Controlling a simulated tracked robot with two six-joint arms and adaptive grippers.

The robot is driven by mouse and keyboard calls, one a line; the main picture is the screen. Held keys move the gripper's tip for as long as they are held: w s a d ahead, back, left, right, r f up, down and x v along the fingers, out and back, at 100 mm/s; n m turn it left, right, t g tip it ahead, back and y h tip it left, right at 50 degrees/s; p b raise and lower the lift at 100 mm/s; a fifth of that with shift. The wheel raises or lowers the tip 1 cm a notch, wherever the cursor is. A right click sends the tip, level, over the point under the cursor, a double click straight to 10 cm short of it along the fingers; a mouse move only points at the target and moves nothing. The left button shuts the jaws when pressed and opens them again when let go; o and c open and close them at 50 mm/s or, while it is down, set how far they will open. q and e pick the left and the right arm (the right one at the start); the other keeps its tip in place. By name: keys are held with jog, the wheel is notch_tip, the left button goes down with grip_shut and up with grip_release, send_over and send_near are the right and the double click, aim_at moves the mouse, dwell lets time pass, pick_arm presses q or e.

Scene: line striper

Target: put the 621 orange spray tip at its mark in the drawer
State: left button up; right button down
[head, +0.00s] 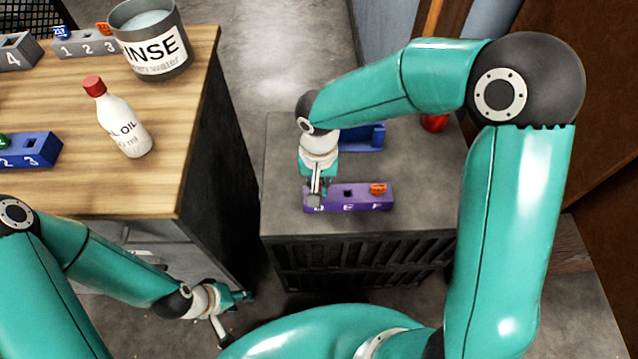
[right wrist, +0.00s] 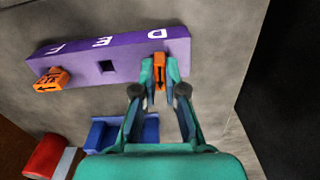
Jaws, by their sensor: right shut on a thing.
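An orange spray tip (right wrist: 160,59) is between the fingertips of my right gripper (right wrist: 159,72) in the right wrist view, at the D end of a purple holder (right wrist: 125,54). I cannot tell whether it still sits in its slot; its number is not readable. The holder also shows in the head view (head: 350,205), with my right gripper (head: 322,180) over its left end, hiding the held tip. A second orange tip (head: 378,188) stands at F; the middle slot is empty. My left gripper (head: 240,297) is low beside the wooden bench; its jaw opening is unclear.
The holder lies on a dark grey stand (head: 285,180). Behind it are a blue block (head: 365,137) and a red object (head: 434,122). The wooden bench (head: 185,110) carries an oil bottle (head: 125,125), a rinse cup (head: 152,45) and other tip holders. Grey drawer fronts (head: 130,235) show below the bench.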

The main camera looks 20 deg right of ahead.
jog(key=shift+r, duration=0.55)
jog(key=shift+r+p, duration=1.9)
jog(key=shift+r, duration=0.5)
